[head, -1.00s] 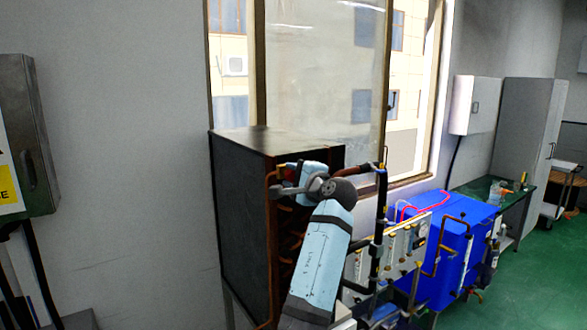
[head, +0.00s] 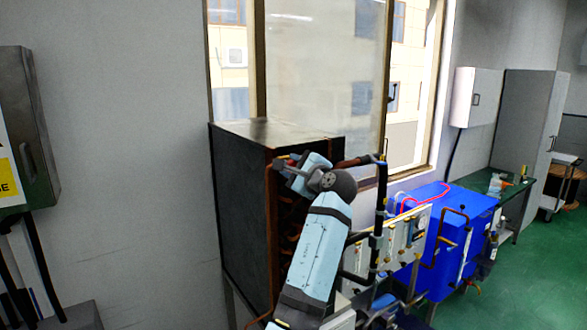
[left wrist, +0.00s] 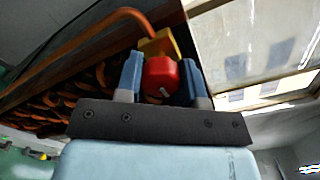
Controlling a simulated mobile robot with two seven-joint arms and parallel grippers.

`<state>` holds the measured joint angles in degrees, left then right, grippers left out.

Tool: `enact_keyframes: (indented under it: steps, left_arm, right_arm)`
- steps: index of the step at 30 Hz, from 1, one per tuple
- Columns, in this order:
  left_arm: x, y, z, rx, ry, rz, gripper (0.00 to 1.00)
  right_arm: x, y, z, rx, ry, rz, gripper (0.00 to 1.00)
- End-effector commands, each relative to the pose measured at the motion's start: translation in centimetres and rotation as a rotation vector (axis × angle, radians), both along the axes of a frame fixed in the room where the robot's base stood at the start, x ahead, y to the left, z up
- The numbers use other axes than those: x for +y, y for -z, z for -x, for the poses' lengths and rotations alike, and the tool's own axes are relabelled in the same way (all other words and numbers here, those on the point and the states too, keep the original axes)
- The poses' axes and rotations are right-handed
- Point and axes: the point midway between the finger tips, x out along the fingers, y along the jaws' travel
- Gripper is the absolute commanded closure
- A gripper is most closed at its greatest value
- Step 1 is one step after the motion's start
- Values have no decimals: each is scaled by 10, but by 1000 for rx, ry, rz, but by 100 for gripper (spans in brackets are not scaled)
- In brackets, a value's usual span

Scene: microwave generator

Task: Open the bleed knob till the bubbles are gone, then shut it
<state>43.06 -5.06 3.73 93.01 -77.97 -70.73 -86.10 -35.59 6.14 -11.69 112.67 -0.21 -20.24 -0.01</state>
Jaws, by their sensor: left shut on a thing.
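The bleed knob is a red knob (left wrist: 160,76) on a yellow fitting (left wrist: 160,44) in the left wrist view. It sits between the two blue fingers of my left gripper (left wrist: 161,78), which is shut on it. A white mark shows on the knob's face. In the head view my left gripper (head: 290,166) is at the upper front of a black cabinet (head: 245,190), by the copper pipe, and the knob is hidden there. No bubbles can be made out in either view. My right gripper is not in view.
Black and copper pipes (head: 378,210) stand close to the right of my left arm. A gauge panel (head: 410,235) and a blue tank (head: 445,260) are beyond them. A grey wall box (head: 38,150) hangs at the left. Green floor (head: 535,270) is open at the right.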

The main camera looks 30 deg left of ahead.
Motion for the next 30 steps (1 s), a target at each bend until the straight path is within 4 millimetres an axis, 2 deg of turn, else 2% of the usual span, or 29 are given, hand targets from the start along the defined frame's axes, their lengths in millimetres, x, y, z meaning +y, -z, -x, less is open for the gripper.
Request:
enact_keyframes:
  steps: [6, 7, 9, 10, 20, 26, 30]
  left_arm:
    - [1, -3, 0, -4, 0, -4, 88]
    - [1, -3, 0, -4, 0, -4, 60]
    - [1, -3, 0, -3, -1, -3, 44]
    - [1, -3, 0, -3, -1, -3, 39]
    - [-3, 0, 1, -2, 1, -1, 39]
    - [-31, 3, 12, -3, 3, 1, 39]
    - [-61, 3, 25, -3, 3, 0, 39]
  right_arm:
    - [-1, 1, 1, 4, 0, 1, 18]
    - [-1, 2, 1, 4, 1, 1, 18]
    - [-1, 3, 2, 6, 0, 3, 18]
    - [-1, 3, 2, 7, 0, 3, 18]
    - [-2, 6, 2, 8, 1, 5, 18]
    - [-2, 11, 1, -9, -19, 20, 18]
    - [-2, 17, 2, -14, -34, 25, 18]
